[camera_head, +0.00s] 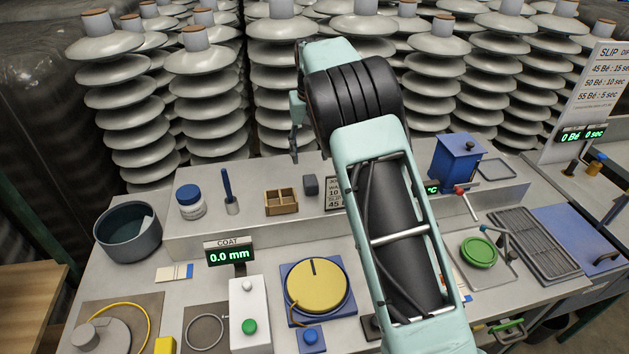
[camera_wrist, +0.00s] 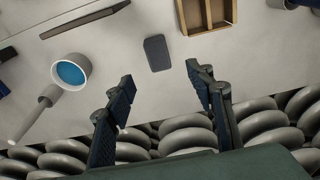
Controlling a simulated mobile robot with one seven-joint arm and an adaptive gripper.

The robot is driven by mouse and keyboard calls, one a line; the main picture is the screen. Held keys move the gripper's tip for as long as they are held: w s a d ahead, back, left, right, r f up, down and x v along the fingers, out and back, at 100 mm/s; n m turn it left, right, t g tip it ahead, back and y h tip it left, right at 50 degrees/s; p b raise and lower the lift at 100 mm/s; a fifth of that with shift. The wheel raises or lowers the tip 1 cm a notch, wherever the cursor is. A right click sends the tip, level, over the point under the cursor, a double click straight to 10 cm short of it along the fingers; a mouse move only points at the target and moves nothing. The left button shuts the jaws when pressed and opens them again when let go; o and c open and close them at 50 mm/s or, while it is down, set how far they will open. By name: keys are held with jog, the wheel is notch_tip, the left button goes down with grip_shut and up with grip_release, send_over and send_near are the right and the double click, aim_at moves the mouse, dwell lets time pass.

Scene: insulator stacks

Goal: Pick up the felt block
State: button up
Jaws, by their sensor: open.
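The felt block looks to be the small dark grey block (camera_head: 311,185) on the raised grey shelf, just right of the wooden box (camera_head: 281,202) in the head view. In the wrist view the block (camera_wrist: 157,53) lies on the pale surface, just beyond the fingertips. My gripper (camera_wrist: 160,77) is open and empty, its two fingers apart on either side of the block's line. In the head view my gripper (camera_head: 294,140) hangs above and behind the block, partly hidden by my arm.
The wooden box (camera_wrist: 207,15) is close to the block in the wrist view. A white cylinder with a blue inside or top (camera_wrist: 70,71) stands left there. A sign (camera_head: 334,194) is beside the block. Tall insulator stacks (camera_head: 285,90) crowd behind the shelf.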

send_over(310, 180)
jog(key=f, duration=0.5)
jog(key=shift+s, duration=0.4)
jog(key=shift+w+f+p, duration=0.15)
jog(key=shift+f+p, duration=0.15)
jog(key=shift+f, duration=0.75)
jog(key=shift+w+f+p, duration=0.2)
jog(key=shift+f+p, duration=0.15)
jog(key=shift+f, duration=0.65)
jog(key=shift+w+f+p, duration=0.15)
jog(key=shift+f+p, duration=0.15)
jog(key=shift+f, duration=0.75)
jog(key=shift+c, duration=0.2)
jog(key=c, duration=1.1)
jog(key=shift+r, duration=0.15)
